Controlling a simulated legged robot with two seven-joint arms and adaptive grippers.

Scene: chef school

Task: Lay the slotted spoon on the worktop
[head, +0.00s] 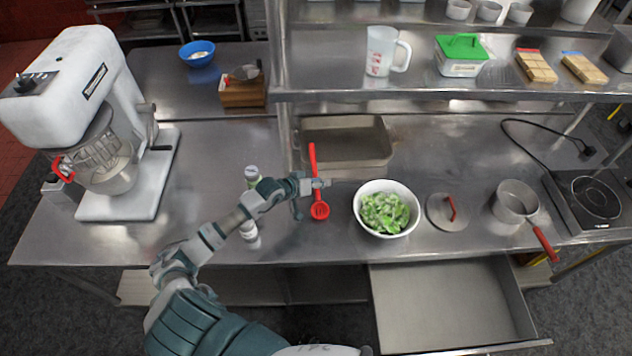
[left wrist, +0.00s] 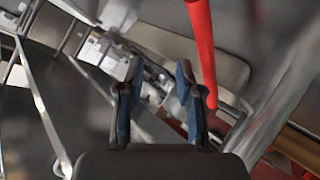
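The slotted spoon (head: 320,210) is red, with its slotted head toward the worktop's (head: 195,215) front and its long handle pointing back to the pan's left side. I cannot tell whether all of it touches the worktop. My left gripper (head: 318,184) is at the handle's lower part, just behind the spoon head. In the left wrist view its two fingers (left wrist: 157,75) stand apart with nothing seen between the tips. The red handle (left wrist: 205,55) passes just right of the right finger there. My right gripper is not in view.
A grey pan (head: 345,145) stands behind the spoon. A white bowl of greens (head: 360,202), a lid (head: 447,212) and a saucepan (head: 515,203) stand to the right. A shaker (head: 252,173) is beside my left arm. A drawer (head: 450,300) is open below. A shelf (head: 430,94) overhangs the back.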

